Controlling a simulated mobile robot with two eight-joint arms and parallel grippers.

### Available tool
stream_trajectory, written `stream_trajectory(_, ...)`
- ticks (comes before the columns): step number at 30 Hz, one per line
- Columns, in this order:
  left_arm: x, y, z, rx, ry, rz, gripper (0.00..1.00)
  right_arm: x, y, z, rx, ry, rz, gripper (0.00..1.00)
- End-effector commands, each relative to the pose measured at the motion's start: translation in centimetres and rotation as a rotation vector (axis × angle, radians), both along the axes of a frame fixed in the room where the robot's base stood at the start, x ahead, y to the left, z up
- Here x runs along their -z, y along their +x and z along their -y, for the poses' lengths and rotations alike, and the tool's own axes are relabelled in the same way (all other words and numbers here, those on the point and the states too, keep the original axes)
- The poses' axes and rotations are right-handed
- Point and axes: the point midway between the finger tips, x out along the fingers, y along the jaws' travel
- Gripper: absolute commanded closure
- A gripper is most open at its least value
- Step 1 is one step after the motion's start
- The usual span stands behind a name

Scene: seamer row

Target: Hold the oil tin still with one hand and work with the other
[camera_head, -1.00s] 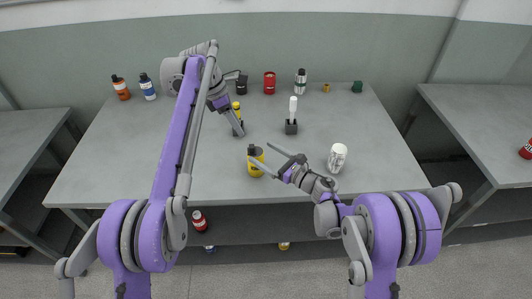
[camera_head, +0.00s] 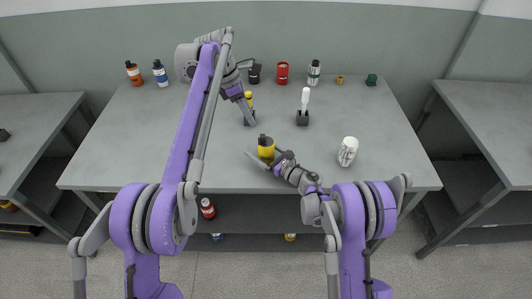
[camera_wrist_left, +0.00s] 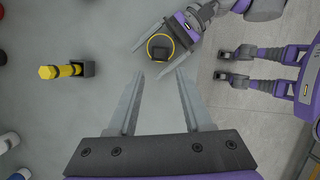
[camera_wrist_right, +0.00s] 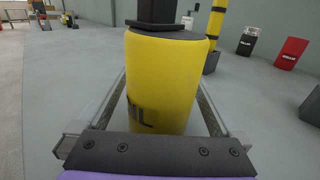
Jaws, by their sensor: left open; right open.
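The oil tin (camera_head: 266,148) is a yellow can with a black cap, upright near the table's front edge. In the right wrist view the tin (camera_wrist_right: 165,85) fills the middle, with a finger of my right gripper (camera_head: 262,156) along each side. The right jaws are open around it, and their tips are partly hidden by the tin. My left gripper (camera_head: 246,112) is open and empty, behind the tin and above the table. In the left wrist view its fingers (camera_wrist_left: 166,75) point toward the tin (camera_wrist_left: 160,40), which shows from above between the right fingers.
A yellow-handled tool stands in a dark holder (camera_wrist_left: 88,67) close to the left gripper. A white-handled tool (camera_head: 305,98) in a holder and a white jar (camera_head: 347,151) stand to the right. Bottles and cans, including a red can (camera_head: 282,74), line the back. The table's right side is mostly clear.

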Motion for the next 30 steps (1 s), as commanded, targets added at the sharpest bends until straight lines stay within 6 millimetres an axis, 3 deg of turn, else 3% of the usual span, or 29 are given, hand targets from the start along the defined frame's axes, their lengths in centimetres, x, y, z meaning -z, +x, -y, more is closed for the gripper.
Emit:
stream_trajectory(8, 0.0, 0.0, 0.0, 0.0, 0.0, 0.0, 0.5, 0.0, 0.1, -0.1, 0.0, 0.0, 0.0, 0.0)
stream_trajectory(9, 0.0, 0.0, 0.0, 0.0, 0.0, 0.0, 0.5, 0.0, 0.1, -0.1, 0.0, 0.0, 0.0, 0.04)
stream_trajectory(24, 0.0, 0.0, 0.0, 0.0, 0.0, 0.0, 0.5, 0.0, 0.1, -0.1, 0.001, 0.0, 0.0, 0.93)
stream_trajectory(28, 0.3, 0.1, -0.7, 0.005, -0.019, -0.005, 0.73, 0.0, 0.1, -0.1, 0.001, 0.0, 0.0, 0.93)
stream_trajectory(30, 0.9, 0.2, -2.1, 0.016, -0.064, -0.014, 0.86, 0.0, 0.1, -0.1, 0.001, 0.0, 0.0, 0.93)
